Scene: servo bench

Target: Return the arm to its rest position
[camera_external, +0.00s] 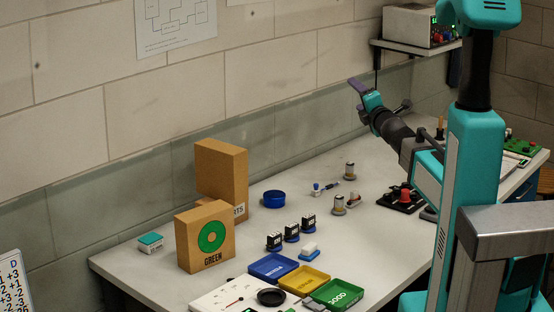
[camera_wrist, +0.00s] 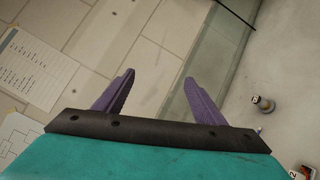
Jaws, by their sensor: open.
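My gripper (camera_external: 357,86) is raised above the back part of the bench, near the wall, at the end of my teal and black arm. In the wrist view its two purple fingers (camera_wrist: 158,82) stand well apart with nothing between them. The wrist view looks past them to the tiled wall. In the external view the fingers are small and seen from the side.
The bench (camera_external: 180,285) holds cardboard boxes, one marked GREEN (camera_external: 205,240), a blue ring-shaped dish (camera_external: 273,198), several small black servos (camera_external: 292,233) and blue, yellow and green trays (camera_external: 337,293). A shelf with an electronic box (camera_external: 408,25) hangs behind my arm.

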